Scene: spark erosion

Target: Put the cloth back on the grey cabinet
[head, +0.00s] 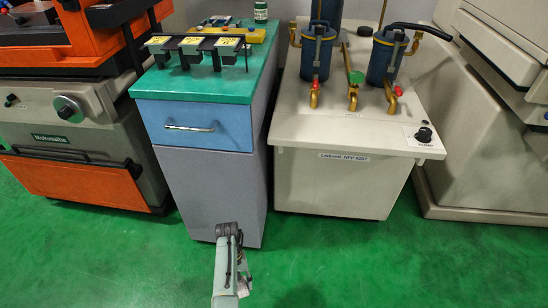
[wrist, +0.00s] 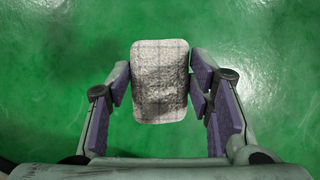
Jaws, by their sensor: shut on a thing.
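The cloth (wrist: 160,105), pale grey with a faint checked pattern, is held between the two purple-padded fingers of my gripper (wrist: 160,78) in the wrist view. The fingers press on its left and right sides, and green floor shows around it. The grey cabinet (head: 208,190) stands left of centre in the head view, with a blue drawer (head: 195,126) and a green top (head: 160,88). My arm is low in front of the cabinet, well below its top. I cannot make out the cloth clearly in the head view.
On the cabinet top are a rack with yellow labels (head: 195,46), a yellow tool (head: 245,34) and a green bottle (head: 260,12). The front of the top is bare. A beige filter unit (head: 340,180) stands right, an orange and grey machine (head: 75,180) left.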

